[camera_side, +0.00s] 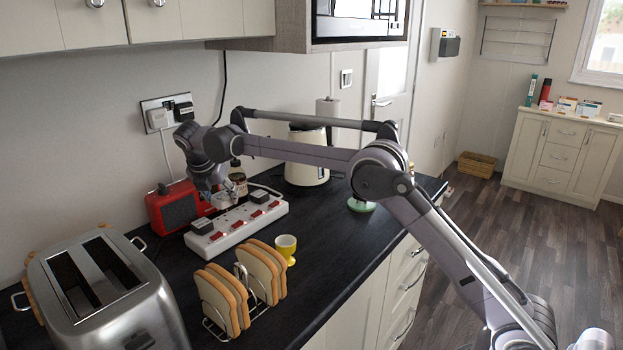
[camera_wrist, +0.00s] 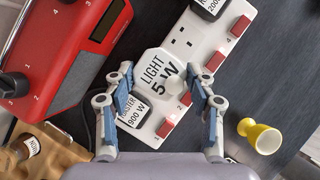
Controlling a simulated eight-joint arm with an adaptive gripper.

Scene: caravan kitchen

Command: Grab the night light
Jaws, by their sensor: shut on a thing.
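The night light (camera_wrist: 158,68) is a white, flat-sided plug-in piece labelled "LIGHT 5 W", seen on the white power strip (camera_wrist: 200,48) in the wrist view. My gripper (camera_wrist: 161,82) has one finger on each side of it and is shut on it. In the side view my gripper (camera_side: 207,194) points down over the power strip (camera_side: 240,222), close to the red appliance. The night light is mostly hidden there by the gripper. I cannot tell whether it is still seated in the strip.
A "TOASTER 900 W" plug (camera_wrist: 134,112) sits close by the left finger, and another dark-topped plug (camera_wrist: 210,8) sits farther up. The red appliance (camera_side: 168,209) stands close on the left. A yellow egg cup (camera_side: 286,246), toast rack (camera_side: 247,283) and steel toaster (camera_side: 105,293) stand nearer.

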